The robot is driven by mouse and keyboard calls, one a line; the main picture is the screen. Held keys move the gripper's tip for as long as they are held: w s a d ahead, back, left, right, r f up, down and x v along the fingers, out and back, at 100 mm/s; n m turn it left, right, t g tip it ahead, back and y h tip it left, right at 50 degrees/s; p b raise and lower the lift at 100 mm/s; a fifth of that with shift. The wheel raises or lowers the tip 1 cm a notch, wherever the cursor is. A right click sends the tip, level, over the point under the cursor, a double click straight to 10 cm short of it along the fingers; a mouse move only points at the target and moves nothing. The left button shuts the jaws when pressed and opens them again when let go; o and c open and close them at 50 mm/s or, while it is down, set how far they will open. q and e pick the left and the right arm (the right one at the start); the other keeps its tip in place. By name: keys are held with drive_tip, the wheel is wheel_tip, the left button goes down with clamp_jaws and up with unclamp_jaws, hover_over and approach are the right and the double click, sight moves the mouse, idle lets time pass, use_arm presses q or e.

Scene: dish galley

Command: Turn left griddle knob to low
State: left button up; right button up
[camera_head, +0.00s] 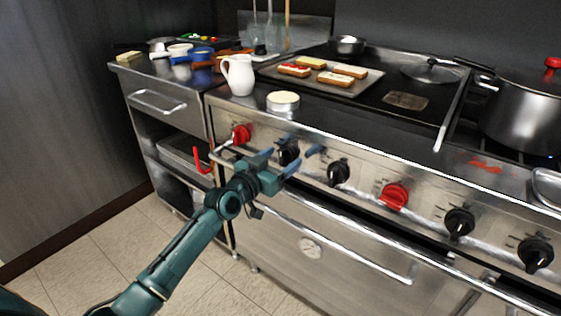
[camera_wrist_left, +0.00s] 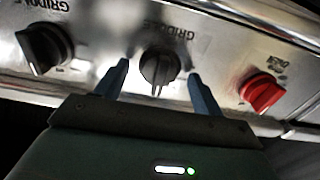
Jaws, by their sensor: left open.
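The left griddle knob (camera_head: 288,152) is black, on the steel front panel next to a red knob (camera_head: 241,133). In the left wrist view the knob (camera_wrist_left: 158,66) sits between my two fingers, its grip ridge running roughly up and down in the picture. My left gripper (camera_head: 291,152) is open, one blue finger on each side of the knob; I see gaps and no clear contact. Another black griddle knob (camera_head: 338,173) is to the right; it also shows at the left of the wrist view (camera_wrist_left: 45,48). My right gripper is not in view.
A long oven handle (camera_head: 350,247) runs below the panel. More knobs, including a red one (camera_head: 394,196), line the panel rightward. Above are a white pitcher (camera_head: 239,75), a round tin (camera_head: 283,103), a tray of toasts (camera_head: 350,88) and a large pot (camera_head: 525,110).

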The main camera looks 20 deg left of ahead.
use_arm(q)
drive_tip(key=shift+w+d, duration=0.1)
drive_tip(key=shift+w, duration=0.15)
drive_tip(key=shift+c, duration=0.6)
drive_tip(key=c, duration=0.9)
drive_tip(key=shift+o, duration=0.2)
